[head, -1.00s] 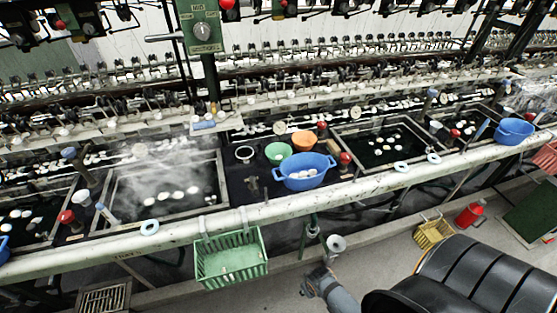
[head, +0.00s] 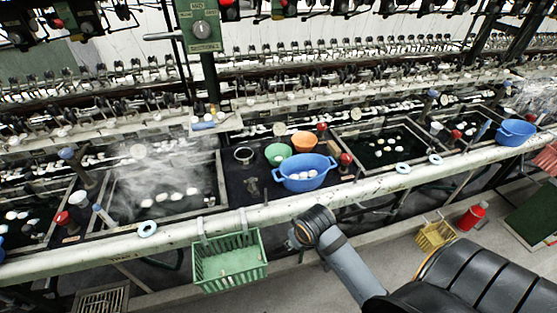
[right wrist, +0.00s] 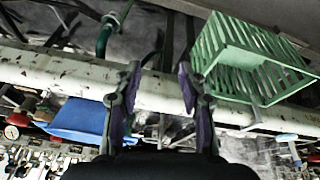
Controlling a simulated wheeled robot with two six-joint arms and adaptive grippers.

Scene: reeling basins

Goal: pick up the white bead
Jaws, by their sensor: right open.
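I cannot single out one white bead. Small white oval pieces (head: 309,174) lie together in the blue basin (head: 320,184) on the bench, and others float in the dark water of the troughs. My right arm reaches up from the bottom, its wrist close to the front rail and right of the green basket (head: 229,263). In the right wrist view, my right gripper (right wrist: 159,76) is open and empty, with the rail beyond its fingers. The blue basin (right wrist: 80,121) and the green basket (right wrist: 252,62) show there too. My left gripper is out of sight.
The pale front rail (head: 365,188) runs across in front of the troughs. A green bowl (head: 278,154) and an orange bowl (head: 304,141) stand behind the blue basin. A yellow basket (head: 436,235) and a red container (head: 472,215) are at the right. Steam blurs the left trough.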

